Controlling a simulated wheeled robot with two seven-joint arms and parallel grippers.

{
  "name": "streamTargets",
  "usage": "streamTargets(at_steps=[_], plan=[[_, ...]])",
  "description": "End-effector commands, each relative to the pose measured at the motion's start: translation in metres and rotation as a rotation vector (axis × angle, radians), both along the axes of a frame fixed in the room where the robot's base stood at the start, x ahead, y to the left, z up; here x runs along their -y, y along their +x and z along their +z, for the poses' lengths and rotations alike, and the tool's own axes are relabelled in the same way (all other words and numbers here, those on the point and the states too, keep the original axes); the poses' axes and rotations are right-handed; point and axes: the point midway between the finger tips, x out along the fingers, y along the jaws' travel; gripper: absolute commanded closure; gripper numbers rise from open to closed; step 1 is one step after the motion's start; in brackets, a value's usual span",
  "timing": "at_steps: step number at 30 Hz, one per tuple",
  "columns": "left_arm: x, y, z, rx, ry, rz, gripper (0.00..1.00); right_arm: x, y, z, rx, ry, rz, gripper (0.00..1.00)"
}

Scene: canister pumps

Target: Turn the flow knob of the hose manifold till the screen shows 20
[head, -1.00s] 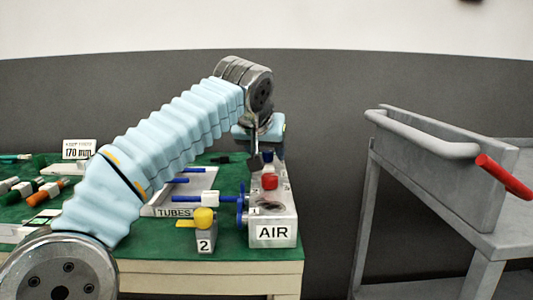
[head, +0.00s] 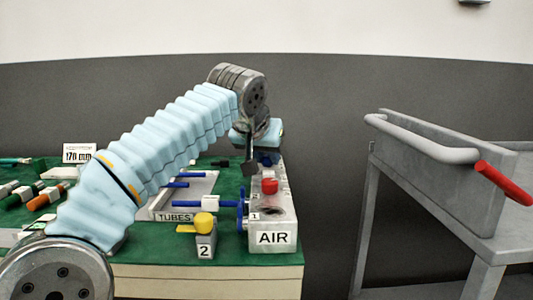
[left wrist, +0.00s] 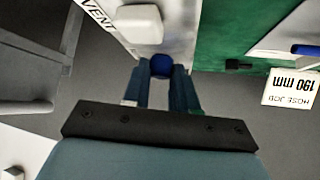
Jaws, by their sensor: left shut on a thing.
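The hose manifold is a grey box (head: 287,238) labelled AIR at the right end of the green table. A red knob (head: 269,186) is on its top, with a blue knob (head: 267,160) behind it. In the left wrist view the blue knob (left wrist: 161,66) sits between the fingertips of my left gripper (left wrist: 162,74), which is shut on it. In the head view this gripper (head: 262,156) reaches down at the far part of the box, partly hidden by its own wrist. No screen reading is legible. My right gripper is out of view.
A tray labelled TUBES (head: 174,216) and blue-ended tubes (head: 205,204) lie left of the manifold. A yellow-topped block marked 2 (head: 205,245) stands in front. A grey cart (head: 440,180) with a red-ended handle stands right, across a gap.

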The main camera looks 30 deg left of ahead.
Motion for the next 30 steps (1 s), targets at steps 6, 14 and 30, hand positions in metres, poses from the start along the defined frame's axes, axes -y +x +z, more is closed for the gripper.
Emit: streamTargets(at_steps=[6, 14, 30], plan=[[-0.003, -0.001, 0.003, 0.000, -0.001, -0.139, 1.00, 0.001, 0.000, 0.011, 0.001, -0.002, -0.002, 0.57], [-0.006, 0.000, 0.004, 0.001, -0.003, -0.378, 1.00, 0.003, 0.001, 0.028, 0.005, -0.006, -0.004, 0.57], [-0.010, 0.002, 0.004, 0.001, -0.003, -0.827, 1.00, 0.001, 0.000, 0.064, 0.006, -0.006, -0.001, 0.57]])
